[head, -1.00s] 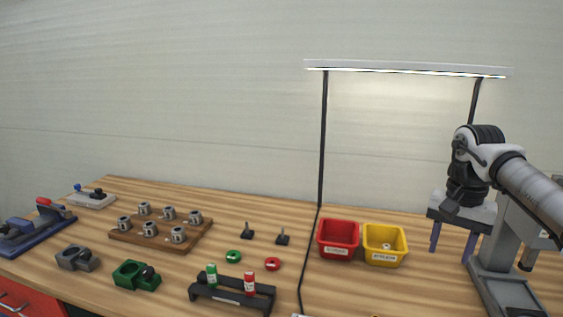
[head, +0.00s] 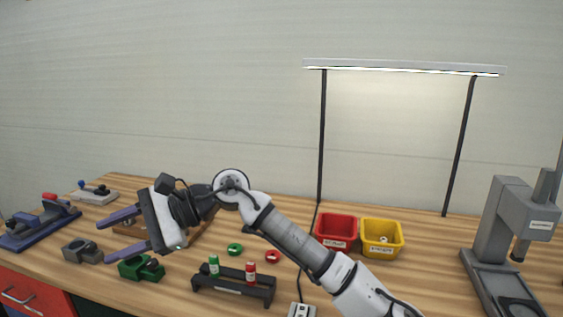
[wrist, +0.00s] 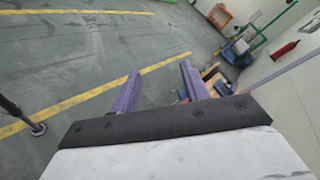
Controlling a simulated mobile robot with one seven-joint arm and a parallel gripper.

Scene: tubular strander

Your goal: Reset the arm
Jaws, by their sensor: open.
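My gripper (head: 122,232) is open and empty in the head view, held above the left part of the workbench (head: 290,208). Its two purple fingers point left and stand apart. My arm reaches in from the bottom right and bends at a raised joint. The gripper and arm hide most of the wooden board. In the wrist view, the two fingers of my gripper (wrist: 163,88) are spread with nothing between them, and the grey floor with yellow lines lies beyond.
A green block (head: 133,268), a grey block (head: 82,251) and a black rack (head: 232,286) with a green and a red bottle stand near my gripper. Red (head: 337,230) and yellow (head: 383,250) bins stand right of centre. A grey press (head: 490,240) is at the right. A lamp frame (head: 322,140) rises behind.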

